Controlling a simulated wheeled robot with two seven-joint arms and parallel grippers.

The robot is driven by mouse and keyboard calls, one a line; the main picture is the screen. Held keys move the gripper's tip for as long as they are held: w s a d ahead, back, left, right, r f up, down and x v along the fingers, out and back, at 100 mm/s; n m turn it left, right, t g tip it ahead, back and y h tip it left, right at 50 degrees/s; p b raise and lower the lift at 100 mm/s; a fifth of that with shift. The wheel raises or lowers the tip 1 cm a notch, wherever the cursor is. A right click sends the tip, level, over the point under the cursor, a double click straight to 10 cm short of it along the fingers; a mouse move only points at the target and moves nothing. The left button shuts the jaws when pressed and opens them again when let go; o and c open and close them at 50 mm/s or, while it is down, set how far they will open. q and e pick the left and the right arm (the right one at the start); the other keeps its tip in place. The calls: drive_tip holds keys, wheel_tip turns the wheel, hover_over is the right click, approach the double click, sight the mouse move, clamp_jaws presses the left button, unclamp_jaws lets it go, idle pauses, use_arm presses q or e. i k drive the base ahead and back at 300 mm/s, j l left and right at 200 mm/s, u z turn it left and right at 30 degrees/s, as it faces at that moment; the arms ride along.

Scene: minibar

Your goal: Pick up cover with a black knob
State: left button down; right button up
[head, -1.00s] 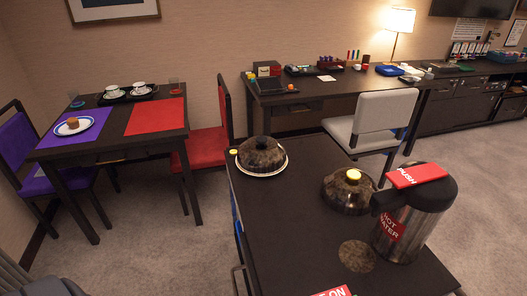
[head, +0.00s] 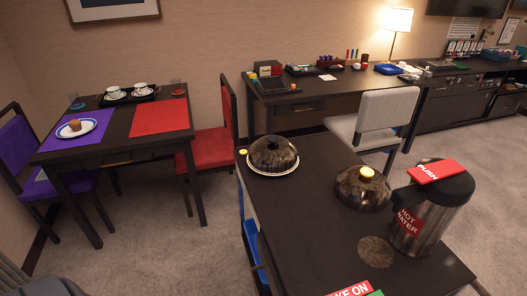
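The cover with a black knob (head: 273,153) is a dark, speckled dome. It sits on a white plate (head: 283,174) at the far left end of the dark cart top. A second, similar dome with a yellow knob (head: 361,190) stands to its right on the same top. Neither of my grippers shows in the head view.
A flat round speckled disc (head: 376,251) and a red sign (head: 350,290) lie nearer. A red chair (head: 211,147) stands beyond.

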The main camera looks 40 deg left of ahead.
sight(272, 155)
drive_tip(key=j+z, duration=0.1)
drive_tip(key=j, duration=0.55)
drive_tip(key=k+j+z, duration=0.1)
drive_tip(key=j, duration=0.5)
drive_tip(key=k+j+z, duration=0.15)
drive_tip(key=j, duration=0.5)
